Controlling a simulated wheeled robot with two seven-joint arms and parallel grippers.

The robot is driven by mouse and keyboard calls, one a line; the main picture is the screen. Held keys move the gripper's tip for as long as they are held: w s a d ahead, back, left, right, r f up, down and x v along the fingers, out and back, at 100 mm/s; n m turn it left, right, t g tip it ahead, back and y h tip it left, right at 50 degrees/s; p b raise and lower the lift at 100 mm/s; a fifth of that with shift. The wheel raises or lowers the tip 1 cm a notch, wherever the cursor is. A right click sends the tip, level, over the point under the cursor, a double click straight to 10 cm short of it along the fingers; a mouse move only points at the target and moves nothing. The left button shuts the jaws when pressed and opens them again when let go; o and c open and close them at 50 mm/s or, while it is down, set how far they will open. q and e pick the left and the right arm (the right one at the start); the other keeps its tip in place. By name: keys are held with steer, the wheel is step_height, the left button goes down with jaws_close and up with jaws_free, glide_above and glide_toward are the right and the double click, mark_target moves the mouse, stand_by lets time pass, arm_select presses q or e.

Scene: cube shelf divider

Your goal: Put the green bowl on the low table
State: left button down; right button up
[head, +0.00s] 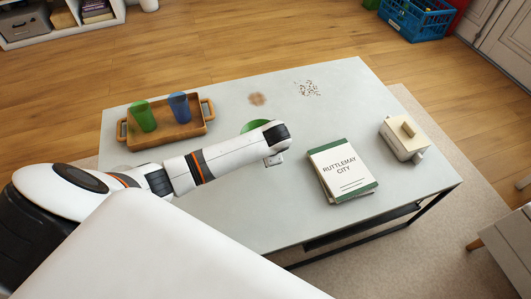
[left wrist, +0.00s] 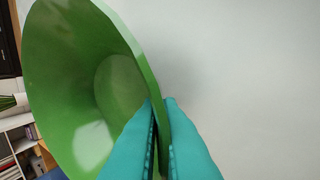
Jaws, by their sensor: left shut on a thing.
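The green bowl (head: 254,126) shows in the head view as a sliver of rim behind my left arm's wrist, over the low table (head: 240,218). In the left wrist view the bowl (left wrist: 85,90) fills the left side, its hollow facing the camera. My left gripper (left wrist: 160,108) is shut on the bowl's rim, with one teal finger inside and one outside. In the head view its fingers are hidden behind the wrist. I cannot tell whether the bowl touches the tabletop. My right gripper is not in view.
A wooden tray (head: 178,133) holds a green cup (head: 143,116) and a blue cup (head: 179,107). Books (head: 342,170) and a cream box (head: 404,138) stand on the right. Crumbs (head: 308,88) and a brown stain (head: 257,99) mark the far side. The near middle is clear.

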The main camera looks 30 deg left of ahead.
arm_select(q)
step_height(320, 180, down, 2)
steer(key=shift+f+b, duration=0.15)
steer(key=shift+b, duration=0.15)
steer(key=shift+f, duration=0.1)
steer(key=c, duration=1.6)
jaws_free()
